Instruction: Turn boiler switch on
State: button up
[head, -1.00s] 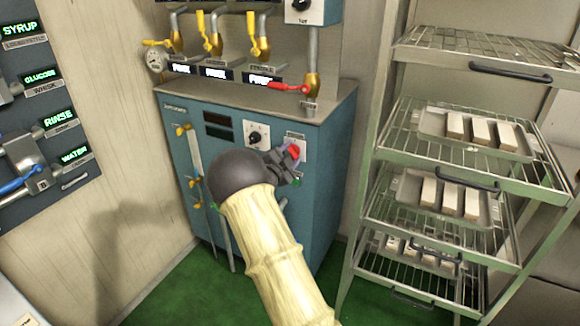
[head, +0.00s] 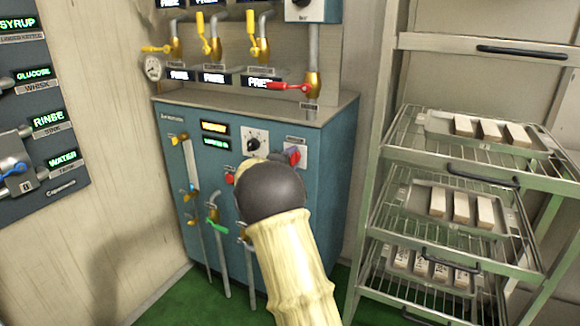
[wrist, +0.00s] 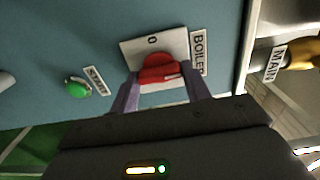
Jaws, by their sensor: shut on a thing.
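The red boiler switch (wrist: 160,70) sits on a pale plate marked "0", beside a "BOILER" label (wrist: 199,52), in the wrist view. My gripper (wrist: 162,84) has one finger on each side of the red knob and is shut on it. In the head view the switch (head: 292,157) shows on the upper right of the blue boiler cabinet (head: 330,165). The dark ball of my wrist hides most of my gripper there. Two small displays (head: 215,128) on the cabinet are lit, one yellow and one green.
A black dial (head: 255,139) is left of the switch. A green button (wrist: 78,89) is near it in the wrist view. Pipes and taps (head: 213,208) stand at the cabinet's left front. A metal rack (head: 395,150) with trays of bars stands close on the right.

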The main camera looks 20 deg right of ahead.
jog(key=shift+f, duration=0.15)
jog(key=o, duration=1)
jog(key=shift+s+a, duration=0.1)
jog(key=shift+a, duration=0.05)
jog(key=p+v, duration=0.2)
jog(key=v, duration=1.5)
